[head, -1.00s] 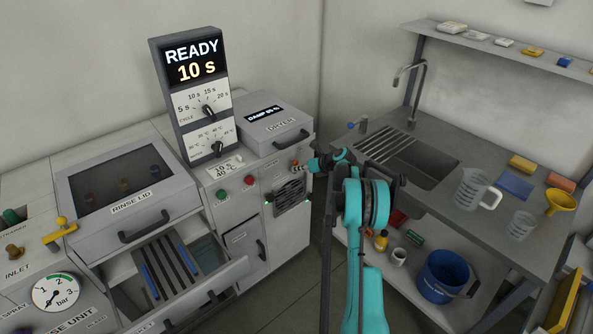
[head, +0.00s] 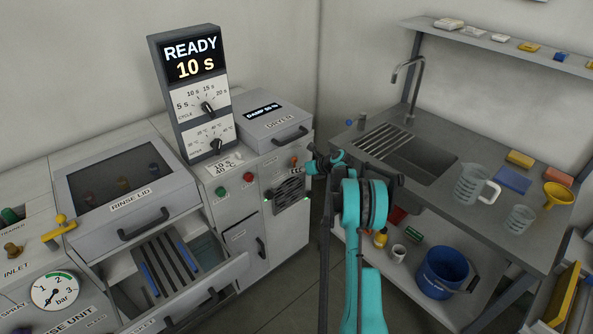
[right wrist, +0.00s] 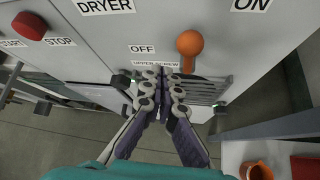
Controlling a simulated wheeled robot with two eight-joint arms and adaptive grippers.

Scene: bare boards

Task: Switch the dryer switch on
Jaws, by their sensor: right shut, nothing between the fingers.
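The dryer switch is an orange ball-topped lever (right wrist: 190,43) on the machine's front panel in the right wrist view, between the OFF label (right wrist: 142,48) and the ON label (right wrist: 250,4). Its exact tilt is hard to tell. It shows small in the head view (head: 294,161), below the dryer (head: 273,125). My right gripper (right wrist: 162,76) is shut and empty, its fingertips just below and left of the lever; I cannot tell whether they touch it. In the head view the right gripper (head: 311,168) is by the panel's right edge. My left gripper is not in view.
Green (head: 222,192) and red (head: 248,177) buttons sit left of the switch. A vent grille (head: 289,190) lies below it. An open drawer (head: 205,290) sticks out at lower left. A sink bench (head: 440,190) stands on the right; floor lies between.

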